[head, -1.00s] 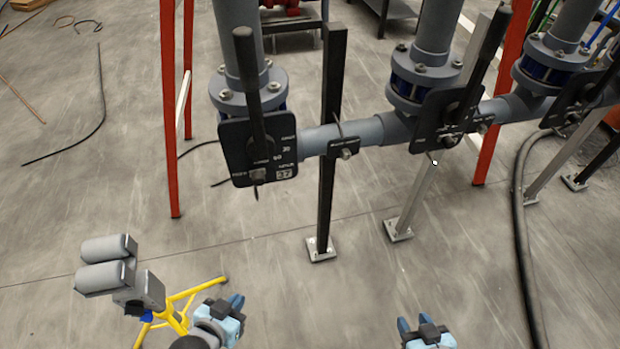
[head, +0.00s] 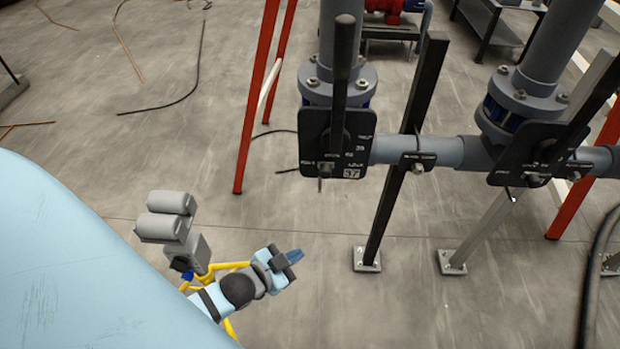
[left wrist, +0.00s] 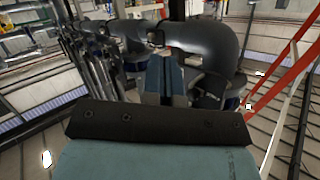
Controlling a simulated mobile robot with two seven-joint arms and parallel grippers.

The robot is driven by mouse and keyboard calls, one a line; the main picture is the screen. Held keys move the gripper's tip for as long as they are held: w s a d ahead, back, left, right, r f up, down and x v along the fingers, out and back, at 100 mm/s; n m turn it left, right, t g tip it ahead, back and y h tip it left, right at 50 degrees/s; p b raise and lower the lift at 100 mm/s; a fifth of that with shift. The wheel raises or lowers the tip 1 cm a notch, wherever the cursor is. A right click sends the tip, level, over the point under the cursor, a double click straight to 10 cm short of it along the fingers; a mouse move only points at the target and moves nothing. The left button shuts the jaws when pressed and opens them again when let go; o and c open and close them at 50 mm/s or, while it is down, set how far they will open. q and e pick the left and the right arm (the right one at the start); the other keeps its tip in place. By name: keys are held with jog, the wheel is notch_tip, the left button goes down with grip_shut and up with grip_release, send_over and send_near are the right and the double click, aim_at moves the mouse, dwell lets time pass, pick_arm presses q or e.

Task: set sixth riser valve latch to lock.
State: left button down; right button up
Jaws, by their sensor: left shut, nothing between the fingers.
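A riser valve with a black plate (head: 350,165) numbered 37 hangs on a grey riser in the head view. Its long black lever (head: 342,70) points up, and a small latch (head: 326,170) sits at the plate's lower left. A second valve plate (head: 520,150) with a tilted lever is at the right. Which one is the sixth riser valve I cannot tell. My left gripper (head: 291,256) is shut and empty, below and left of the first plate and apart from it. In the left wrist view its blue fingers (left wrist: 165,80) are together. My right gripper is out of view.
Grey pipe (head: 390,150) joins the risers. A black post (head: 398,190) and a grey brace (head: 490,230) stand on floor plates. Red frame legs (head: 256,110) rise left of the first valve. A black hose lies at the right.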

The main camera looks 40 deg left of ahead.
pick_arm(q)
jog(key=w+a+r+m+g+h+b, duration=0.1)
jog(key=w+a+r+m+h+b, duration=0.2)
jog(key=a+m+h, duration=0.4)
jog(key=w+a+r+m+g+h+b, duration=0.2)
jog(key=a+r+m+h, duration=0.4)
jog(key=m, duration=1.1)
jog(key=w+a+h+b, duration=0.1)
jog(key=a+b, duration=0.1)
jog(key=a, duration=0.2)
jog(key=shift+w+h+b, duration=0.4)
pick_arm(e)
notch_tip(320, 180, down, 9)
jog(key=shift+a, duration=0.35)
pick_arm(q)
jog(key=shift+r, duration=0.1)
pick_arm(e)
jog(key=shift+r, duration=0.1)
pick_arm(q)
jog(key=p, duration=0.3)
send_near(326, 170)
jog(key=w+d, duration=0.2)
jog(key=d, duration=0.1)
jog(key=shift+w+d, duration=0.7)
jog(key=shift+d, duration=0.2)
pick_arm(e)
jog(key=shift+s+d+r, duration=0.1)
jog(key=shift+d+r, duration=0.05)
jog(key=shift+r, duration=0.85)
